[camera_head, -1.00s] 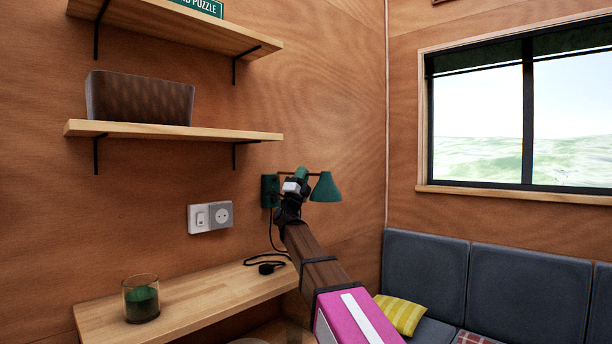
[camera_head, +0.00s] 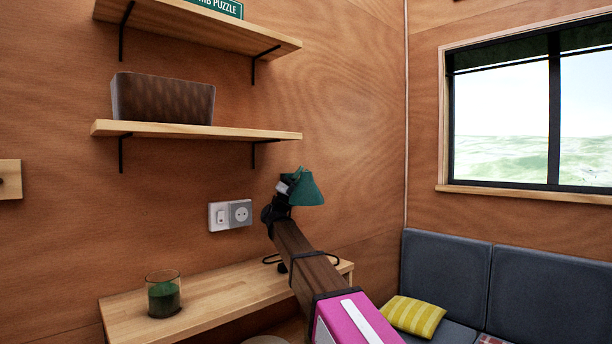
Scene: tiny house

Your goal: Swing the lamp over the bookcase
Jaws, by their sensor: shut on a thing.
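No standing bookcase shows. Two wooden wall shelves are at the upper left, the lower shelf (camera_head: 200,131) holding a brown woven box (camera_head: 163,99). The lamp is below and right of this shelf's right end.
A wooden desk (camera_head: 215,304) below holds a green glass candle (camera_head: 163,294). A white socket (camera_head: 230,215) is on the wall. A grey cushioned bench (camera_head: 445,275) with a yellow striped pillow (camera_head: 413,316) stands under the window (camera_head: 530,115). Air before the wall is clear.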

